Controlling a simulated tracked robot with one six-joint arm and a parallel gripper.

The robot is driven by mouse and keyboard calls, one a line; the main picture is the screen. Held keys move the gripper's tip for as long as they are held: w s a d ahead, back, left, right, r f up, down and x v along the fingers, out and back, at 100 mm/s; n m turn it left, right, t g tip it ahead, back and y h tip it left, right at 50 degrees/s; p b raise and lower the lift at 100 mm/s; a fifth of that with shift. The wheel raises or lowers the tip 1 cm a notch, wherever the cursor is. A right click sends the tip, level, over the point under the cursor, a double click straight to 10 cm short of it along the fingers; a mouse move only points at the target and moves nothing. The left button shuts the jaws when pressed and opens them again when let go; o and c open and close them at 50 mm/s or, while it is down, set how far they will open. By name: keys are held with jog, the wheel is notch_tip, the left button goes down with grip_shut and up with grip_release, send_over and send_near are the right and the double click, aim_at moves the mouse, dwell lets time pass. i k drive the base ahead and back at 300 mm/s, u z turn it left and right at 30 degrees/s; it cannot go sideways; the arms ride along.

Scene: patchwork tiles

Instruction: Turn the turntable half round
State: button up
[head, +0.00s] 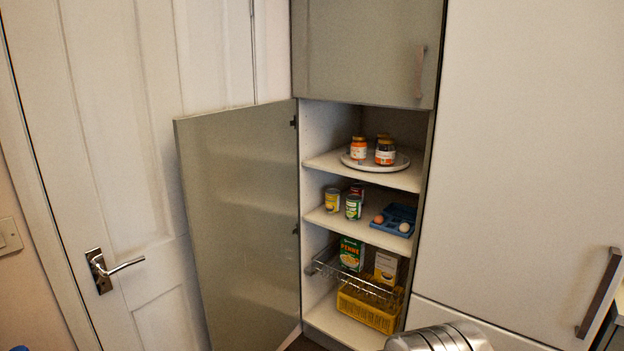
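The turntable (399,164) is a flat, pale round disc on the top open shelf of the tall cupboard. Several jars stand on it: an orange-labelled jar (358,149) at the left front, a dark-lidded jar (385,152) at the right front, and at least one more mostly hidden behind them. My gripper is not in view.
The lower cupboard door (240,225) stands open to the left. Below are a shelf with cans (353,206) and a blue egg tray (391,228), a wire basket (350,276) with boxes, and a yellow crate (367,309). A white door (125,130) is at left.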

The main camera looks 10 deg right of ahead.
aim_at(402, 161)
jog(key=u, duration=0.1)
jog(key=i, duration=1.85)
jog(key=u, duration=0.05)
